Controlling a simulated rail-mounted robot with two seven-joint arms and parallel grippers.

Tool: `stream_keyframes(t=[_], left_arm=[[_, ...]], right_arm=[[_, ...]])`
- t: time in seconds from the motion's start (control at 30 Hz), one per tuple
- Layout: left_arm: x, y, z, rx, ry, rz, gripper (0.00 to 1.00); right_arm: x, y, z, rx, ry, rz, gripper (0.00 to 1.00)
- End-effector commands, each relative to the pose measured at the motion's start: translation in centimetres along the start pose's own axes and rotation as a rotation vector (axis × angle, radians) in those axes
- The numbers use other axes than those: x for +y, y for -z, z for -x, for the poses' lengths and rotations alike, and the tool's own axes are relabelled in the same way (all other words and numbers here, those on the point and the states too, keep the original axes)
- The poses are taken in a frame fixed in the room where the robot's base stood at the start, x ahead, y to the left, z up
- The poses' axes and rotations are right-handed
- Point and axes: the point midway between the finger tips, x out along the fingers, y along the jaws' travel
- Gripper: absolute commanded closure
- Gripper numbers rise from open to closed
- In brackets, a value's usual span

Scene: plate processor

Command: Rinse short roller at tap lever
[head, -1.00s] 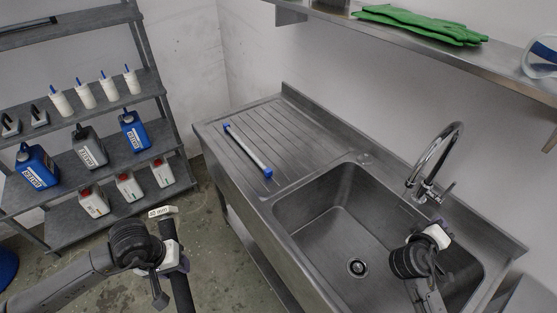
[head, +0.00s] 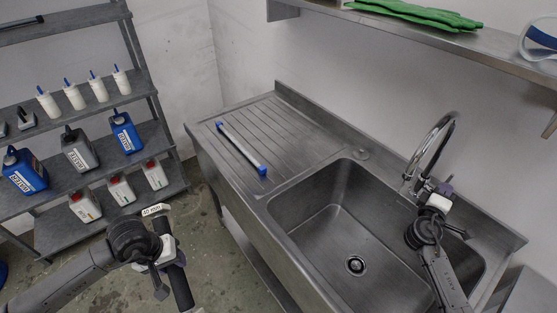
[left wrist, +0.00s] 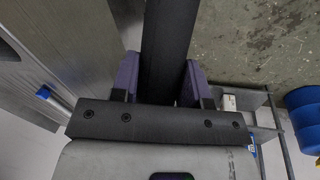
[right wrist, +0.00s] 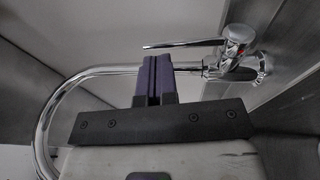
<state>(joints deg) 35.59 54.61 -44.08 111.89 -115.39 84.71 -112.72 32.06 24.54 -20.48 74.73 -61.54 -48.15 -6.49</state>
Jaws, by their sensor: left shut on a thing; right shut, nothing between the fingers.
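My left gripper (head: 172,250) is shut on a dark roller (head: 180,285), held upright in front of the sink unit, over the floor. A white tag reading "40 mm" (head: 152,210) shows by its top. The dark roller also shows between the purple fingers in the left wrist view (left wrist: 168,50). The chrome tap (head: 432,150) arches over the sink's back edge. My right gripper (head: 445,187) is shut and empty beside the tap's base. In the right wrist view its fingertips (right wrist: 153,72) are close to the tap lever (right wrist: 180,44); I cannot tell whether they touch.
A white roller with blue ends (head: 241,149) lies on the ribbed drainboard (head: 285,130). The sink basin (head: 320,235) is empty, with a drain (head: 355,265). Bottles stand on the shelf rack (head: 105,180) at left. Green gloves (head: 415,13) lie on the wall shelf (head: 470,50).

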Motion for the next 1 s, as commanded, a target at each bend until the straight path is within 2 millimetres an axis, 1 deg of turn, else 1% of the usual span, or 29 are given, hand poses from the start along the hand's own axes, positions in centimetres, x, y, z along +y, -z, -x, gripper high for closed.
stream_keyframes(t=[0.03,0.1,0.23,0.4,0.67,0.73,0.83,1.0], left_arm=[[-0.1,0.0,-0.4,0.002,-0.001,0.000,1.00],[-0.1,0.0,-0.7,0.002,-0.001,0.000,1.00],[-0.2,0.0,-0.9,0.002,-0.001,0.000,1.00],[-0.2,0.0,-0.9,0.002,-0.002,0.000,1.00],[-0.2,0.0,-0.9,0.002,-0.001,0.000,1.00],[-0.1,0.0,-0.5,0.002,-0.002,0.000,1.00],[0.2,0.1,0.8,0.002,-0.002,0.000,1.00],[0.6,0.2,2.3,0.002,-0.001,0.000,1.00]], right_arm=[[-0.2,0.0,-0.6,-0.001,-0.002,0.001,1.00],[-0.1,0.0,-1.2,-0.001,-0.001,0.001,1.00],[-0.1,0.0,-2.0,0.000,0.000,0.000,1.00],[0.0,0.0,-2.3,0.000,0.001,0.000,1.00],[0.0,0.0,-2.3,0.000,0.001,0.000,1.00],[0.3,0.0,-2.6,-0.001,0.010,-0.003,1.00],[0.8,-0.1,-3.6,-0.003,0.060,-0.014,1.00],[0.7,-0.3,-4.4,-0.002,0.135,-0.028,1.00]])
